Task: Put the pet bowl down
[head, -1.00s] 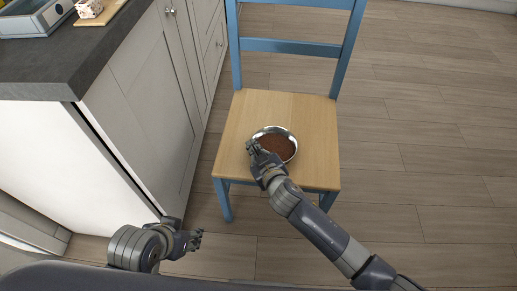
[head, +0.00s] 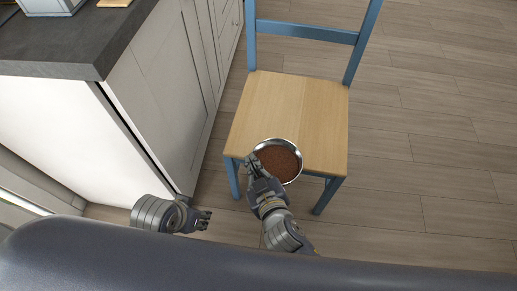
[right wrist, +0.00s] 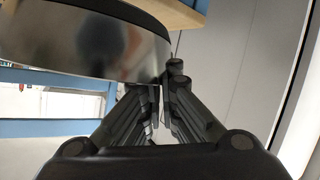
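The pet bowl is a round metal bowl (head: 299,171) filled with brown food, and it looks level. In the head view it overlaps the front edge of the chair's wooden seat (head: 290,100) and reaches past it. My right gripper (head: 255,163) is shut on the bowl's near-left rim. In the right wrist view the shiny bowl wall (right wrist: 90,50) fills the upper left, with its edge at the fingertips (right wrist: 168,75). The bowl's underside is hidden in the head view. My left gripper (head: 205,220) is open and empty, low beside the cabinet.
The blue-framed chair (head: 305,32) stands right of a white cabinet (head: 160,90) with a dark worktop (head: 70,55). A tray (head: 48,6) and a board (head: 114,3) are on the worktop. The wooden floor (head: 430,150) right of the chair is clear.

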